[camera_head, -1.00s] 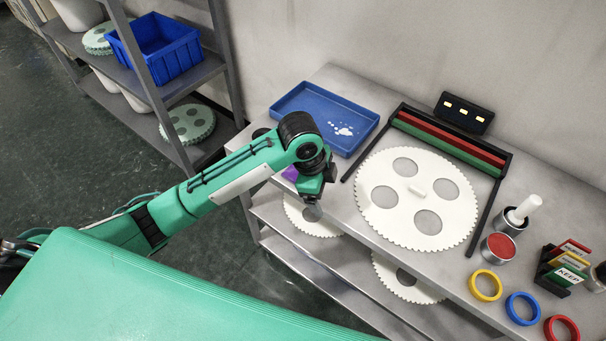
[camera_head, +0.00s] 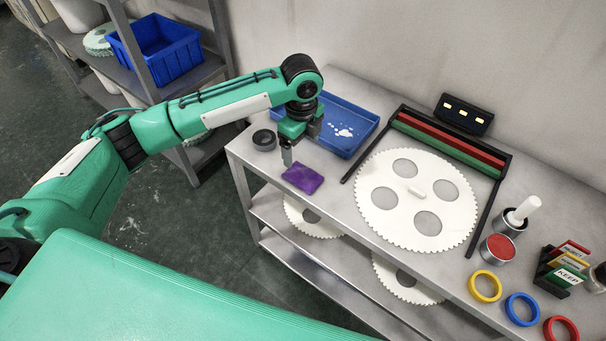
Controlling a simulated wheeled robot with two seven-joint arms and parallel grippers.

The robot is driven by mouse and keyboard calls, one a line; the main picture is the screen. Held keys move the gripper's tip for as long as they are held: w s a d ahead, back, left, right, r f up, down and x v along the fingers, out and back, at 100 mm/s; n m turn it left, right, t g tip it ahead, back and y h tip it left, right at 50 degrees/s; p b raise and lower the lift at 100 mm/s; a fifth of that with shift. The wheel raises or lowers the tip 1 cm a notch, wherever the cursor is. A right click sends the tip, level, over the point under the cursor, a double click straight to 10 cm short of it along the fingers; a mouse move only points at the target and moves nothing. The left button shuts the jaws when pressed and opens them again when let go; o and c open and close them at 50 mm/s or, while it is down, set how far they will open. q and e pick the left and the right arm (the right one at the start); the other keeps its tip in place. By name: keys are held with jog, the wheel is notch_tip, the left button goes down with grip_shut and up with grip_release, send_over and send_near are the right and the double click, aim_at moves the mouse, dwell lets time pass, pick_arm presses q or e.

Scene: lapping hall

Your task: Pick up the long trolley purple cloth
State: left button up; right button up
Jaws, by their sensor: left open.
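The purple cloth (camera_head: 303,178) lies flat, like a small folded pad, on the grey trolley top (camera_head: 330,198) near its front left edge. My left gripper (camera_head: 299,152) is just behind and above the cloth, pointing down. Its jaws are open and empty, and I see a gap between it and the cloth. My right gripper is not in view.
A blue tray (camera_head: 352,141) lies behind my left gripper. A dark ring (camera_head: 264,139) sits left of the cloth. A white toothed disc (camera_head: 374,205) in a black frame is to the right. Several coloured rings, including a yellow one (camera_head: 485,285), lie further right.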

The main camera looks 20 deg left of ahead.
aim_at(303, 172)
pick_arm(q)
notch_tip(303, 172, down, 3)
jog(key=shift+r, duration=0.1)
jog(key=shift+f, duration=0.4)
jog(key=shift+s+d+f+p, duration=0.15)
jog(key=shift+f+p, duration=0.15)
jog(key=shift+f, duration=0.25)
notch_tip(303, 172, down, 4)
jog(key=shift+s+d+r+p, duration=0.1)
jog(key=shift+r+p, duration=0.1)
jog(key=shift+p, duration=0.1)
jog(key=shift+f, duration=0.3)
jog(key=shift+c, duration=0.5)
jog(key=c, duration=1)
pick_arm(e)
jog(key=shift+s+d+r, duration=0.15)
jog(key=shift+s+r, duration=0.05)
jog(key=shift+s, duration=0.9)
